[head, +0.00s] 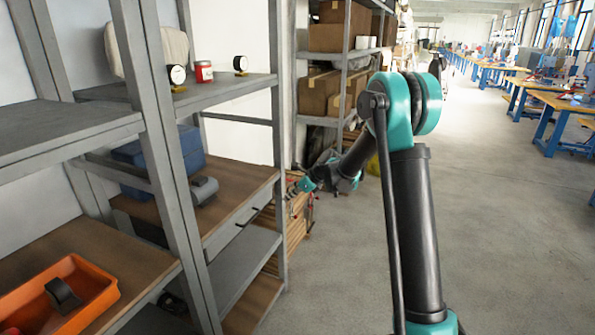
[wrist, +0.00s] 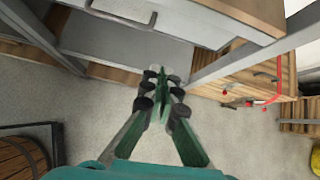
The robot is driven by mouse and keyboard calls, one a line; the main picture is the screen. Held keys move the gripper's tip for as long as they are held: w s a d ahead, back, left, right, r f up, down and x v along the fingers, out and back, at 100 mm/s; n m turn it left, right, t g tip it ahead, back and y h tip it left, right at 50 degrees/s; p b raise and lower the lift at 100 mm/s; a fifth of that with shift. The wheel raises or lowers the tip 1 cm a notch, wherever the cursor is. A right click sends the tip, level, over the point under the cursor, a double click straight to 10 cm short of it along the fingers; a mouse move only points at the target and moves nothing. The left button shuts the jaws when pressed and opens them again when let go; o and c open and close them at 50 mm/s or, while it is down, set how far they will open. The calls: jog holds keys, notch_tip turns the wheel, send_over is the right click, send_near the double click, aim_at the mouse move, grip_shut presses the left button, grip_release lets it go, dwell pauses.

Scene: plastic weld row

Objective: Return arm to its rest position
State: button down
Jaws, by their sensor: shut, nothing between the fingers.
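My arm rises at the middle right of the head view and bends at a teal elbow, with the forearm reaching away to the left. My gripper (head: 303,185) is at the end of it, beside the right end of the grey shelf rack (head: 281,140). In the wrist view my gripper (wrist: 158,88) points toward the rack's lower shelves, its fingers together and empty. I cannot tell from these views whether the fingers touch the rack.
An orange tray (head: 84,290) lies on the lower left shelf. A blue case (head: 190,150), a red jar (head: 204,71) and gauges stand on the rack. Wooden crates (wrist: 270,68) stand right of the gripper. Blue workbenches (head: 560,105) line the far right. Open floor (head: 520,240) lies right of the arm.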

jog(key=s+d+r+n+t+h, duration=0.1)
jog(key=s+d+n+h, duration=0.1)
jog(key=s+d+n, duration=0.5)
jog(key=s+d+r+n+h, duration=0.2)
jog(key=s+d+n, duration=0.2)
jog(key=s+d, duration=0.7)
jog(key=s+d+f+n+h, duration=0.2)
jog(key=s+d+n, duration=0.3)
jog(key=s, duration=0.5)
jog(key=s+d+f+n+h, duration=0.2)
jog(key=s+d+f+n, duration=0.1)
jog(key=s+d+n, duration=0.2)
jog(key=s+d, duration=0.2)
jog(key=s, duration=0.2)
jog(key=shift+s, duration=0.4)
jog(key=shift+f, duration=0.1)
